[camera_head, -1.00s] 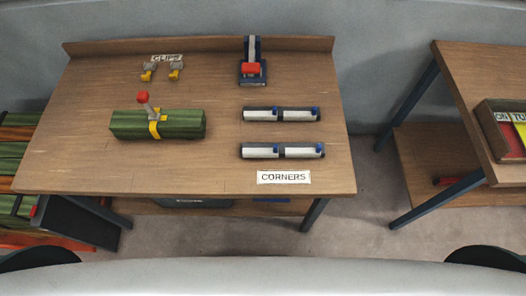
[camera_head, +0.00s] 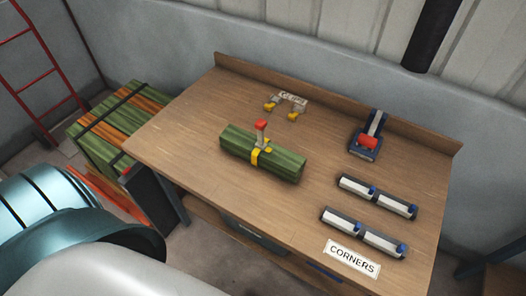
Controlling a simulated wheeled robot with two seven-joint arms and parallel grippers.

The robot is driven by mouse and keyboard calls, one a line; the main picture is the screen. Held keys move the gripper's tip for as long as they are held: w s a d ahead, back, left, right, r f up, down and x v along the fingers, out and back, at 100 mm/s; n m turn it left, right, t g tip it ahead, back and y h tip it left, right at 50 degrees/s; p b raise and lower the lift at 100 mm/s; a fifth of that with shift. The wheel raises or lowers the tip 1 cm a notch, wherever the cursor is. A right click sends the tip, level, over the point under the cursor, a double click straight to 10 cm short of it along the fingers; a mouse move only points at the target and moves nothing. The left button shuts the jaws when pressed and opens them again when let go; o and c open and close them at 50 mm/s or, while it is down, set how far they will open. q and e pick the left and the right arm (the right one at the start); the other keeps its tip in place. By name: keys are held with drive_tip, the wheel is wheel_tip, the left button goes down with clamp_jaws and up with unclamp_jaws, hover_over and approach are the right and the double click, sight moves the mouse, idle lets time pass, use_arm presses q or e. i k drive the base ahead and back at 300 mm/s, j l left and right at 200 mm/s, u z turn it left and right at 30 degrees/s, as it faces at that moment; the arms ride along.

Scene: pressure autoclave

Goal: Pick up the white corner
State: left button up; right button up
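Several white corner pieces with dark backing and blue ends lie in two rows on the right part of the wooden table (camera_head: 190,135). The far row has a left white corner (camera_head: 355,187) and a right white corner (camera_head: 396,206). The near row has a left white corner (camera_head: 341,222) and a right white corner (camera_head: 382,243). A white "CORNERS" label (camera_head: 351,259) lies in front of the near row. Neither of my grippers shows in the head view.
A green bundle (camera_head: 280,164) with a yellow strap and red-knobbed lever lies mid-table. Yellow-and-grey clips (camera_head: 293,116) sit behind it by a label. A blue tool with a red part (camera_head: 367,143) stands at the back right. Strapped green-orange planks (camera_head: 125,125) are at left.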

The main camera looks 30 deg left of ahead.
sight(334, 221)
drive_tip(key=j+z, duration=0.15)
drive_tip(key=j, duration=0.25)
drive_tip(key=k+j+z, duration=0.2)
drive_tip(key=j, duration=0.2)
drive_tip(key=j+z, duration=0.15)
drive_tip(key=j, duration=0.2)
drive_tip(key=k+j+z, duration=0.15)
drive_tip(key=j, duration=0.2)
drive_tip(key=k, duration=0.05)
